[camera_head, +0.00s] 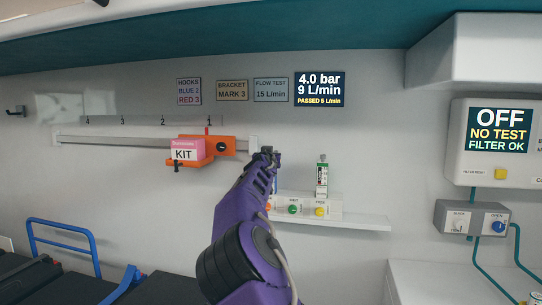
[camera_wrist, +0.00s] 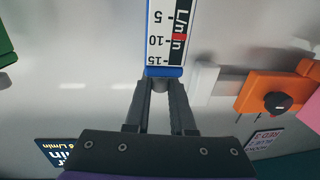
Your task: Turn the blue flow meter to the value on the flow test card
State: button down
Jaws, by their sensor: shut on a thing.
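The flow test card (camera_head: 270,90) on the wall reads 15 L/min. The dark display (camera_head: 319,89) beside it reads 4.0 bar, 9 L/min, and "PASSED 5 L/min" in yellow. The blue flow meter (camera_wrist: 165,72) shows upside down in the wrist view, with a white scale marked 5, 10 and 15. Its red marker (camera_wrist: 180,37) sits just about at the 10 mark. My gripper (camera_wrist: 160,86) is shut on the small grey knob at the meter's 15 end.
A green flow meter (camera_head: 322,178) stands to the right on a shelf (camera_head: 360,221) with coloured knobs. An orange bracket (camera_head: 212,148) with a pink KIT box (camera_head: 187,149) sits on the rail at left. A control box (camera_head: 472,220) is at right.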

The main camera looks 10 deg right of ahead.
jog(key=shift+a+r+m+g+h+p, duration=0.15)
jog(key=shift+m+g+h+p, duration=0.4)
jog(key=shift+h, duration=0.65)
jog(key=m+g+h+p, duration=0.1)
jog(key=m+h+p, duration=0.1)
jog(key=p, duration=0.1)
jog(key=shift+r+m+h+p, duration=0.15)
jog(key=shift+m+h+p, duration=0.1)
jog(key=shift+h+p, duration=0.15)
jog(key=m+g+h+p, duration=0.1)
jog(key=p, duration=0.2)
jog(key=shift+g+h, duration=0.25)
jog(key=shift+h, duration=0.15)
jog(key=shift+f+m+p, duration=0.3)
jog(key=shift+m+p, duration=0.1)
jog(key=shift+p, duration=0.25)
jog(key=shift+d, duration=0.2)
jog(key=c, duration=0.8)
grip_release()
jog(key=shift+o, duration=0.2)
jog(key=shift+a, duration=0.15)
